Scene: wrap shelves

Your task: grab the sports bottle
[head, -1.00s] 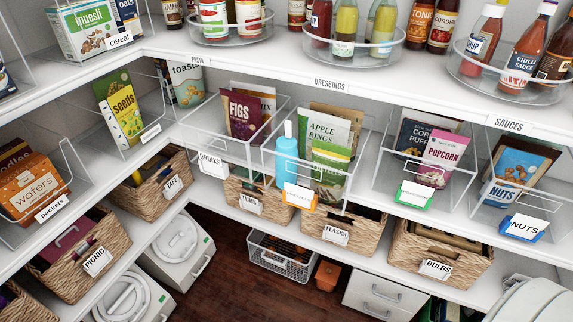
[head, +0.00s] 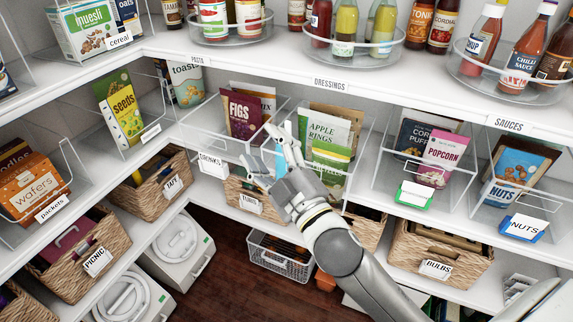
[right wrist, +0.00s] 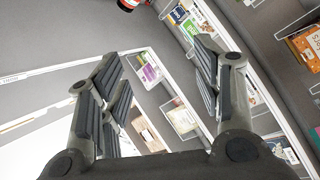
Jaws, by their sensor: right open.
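The blue sports bottle (head: 280,160) stands at the front left of the clear bin with the apple rings, on the middle shelf. My right gripper (head: 262,148) is in front of it in the head view and hides much of it. Blue shows between the open fingers; whether they touch the bottle I cannot tell. In the right wrist view the fingers (right wrist: 158,75) are spread wide with nothing visible held between them, and I cannot make out the bottle there. My left gripper is not in view.
The apple rings bag (head: 328,132) stands right of the bottle, and the figs bag (head: 243,115) is in the bin to the left. Wicker baskets, one labelled bulbs (head: 440,262), line the shelf below. The dressings shelf edge (head: 335,85) runs above.

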